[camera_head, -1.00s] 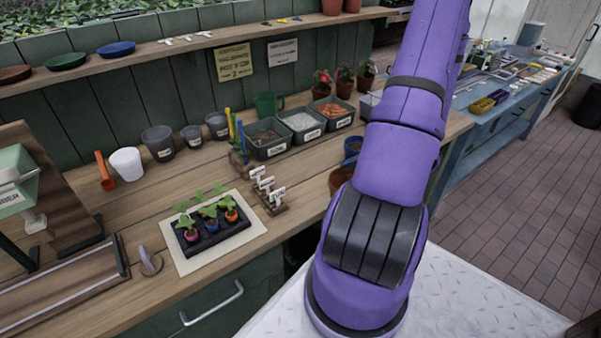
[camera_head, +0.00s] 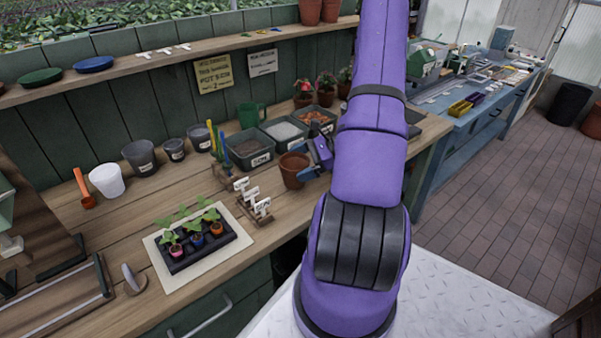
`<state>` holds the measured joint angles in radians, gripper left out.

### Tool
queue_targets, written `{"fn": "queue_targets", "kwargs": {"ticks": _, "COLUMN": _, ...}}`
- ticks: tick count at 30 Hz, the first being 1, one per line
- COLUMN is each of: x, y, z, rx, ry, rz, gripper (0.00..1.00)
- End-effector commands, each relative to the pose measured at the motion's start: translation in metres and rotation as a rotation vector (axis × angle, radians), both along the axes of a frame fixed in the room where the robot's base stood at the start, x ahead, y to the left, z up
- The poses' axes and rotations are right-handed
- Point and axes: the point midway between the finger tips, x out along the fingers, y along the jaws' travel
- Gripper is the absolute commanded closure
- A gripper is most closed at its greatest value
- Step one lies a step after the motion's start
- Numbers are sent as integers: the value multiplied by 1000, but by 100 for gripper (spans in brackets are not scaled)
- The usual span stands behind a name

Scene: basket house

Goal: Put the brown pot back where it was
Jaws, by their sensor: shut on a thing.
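The brown pot (camera_head: 294,171) is a terracotta pot, upright at or just above the wooden bench, in front of the grey bins. My gripper (camera_head: 309,168), with blue fingers, reaches it from the right and is shut on its right side. My purple arm stands to the right of the pot and hides part of the bench behind it. I cannot tell whether the pot's base touches the bench.
Grey bins of soil (camera_head: 249,147), gravel and orange bits stand behind the pot. A rack of white labels (camera_head: 262,207) and a seedling tray (camera_head: 204,246) are in front and left. Potted red flowers (camera_head: 304,93) stand at the back. Two terracotta pots (camera_head: 311,11) stand on the shelf.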

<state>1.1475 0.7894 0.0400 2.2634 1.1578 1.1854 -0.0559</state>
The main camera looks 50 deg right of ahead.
Motion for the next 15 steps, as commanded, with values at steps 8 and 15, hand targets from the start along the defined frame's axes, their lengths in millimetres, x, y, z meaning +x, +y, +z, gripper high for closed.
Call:
{"fn": "queue_targets", "kwargs": {"ticks": 8, "x": 1, "y": 0, "z": -34, "rx": 1, "ry": -1, "rz": 0, "gripper": 64}}
{"fn": "queue_targets", "kwargs": {"ticks": 15, "x": 0, "y": 0, "z": -35, "rx": -1, "ry": -1, "rz": 0, "gripper": 64}}
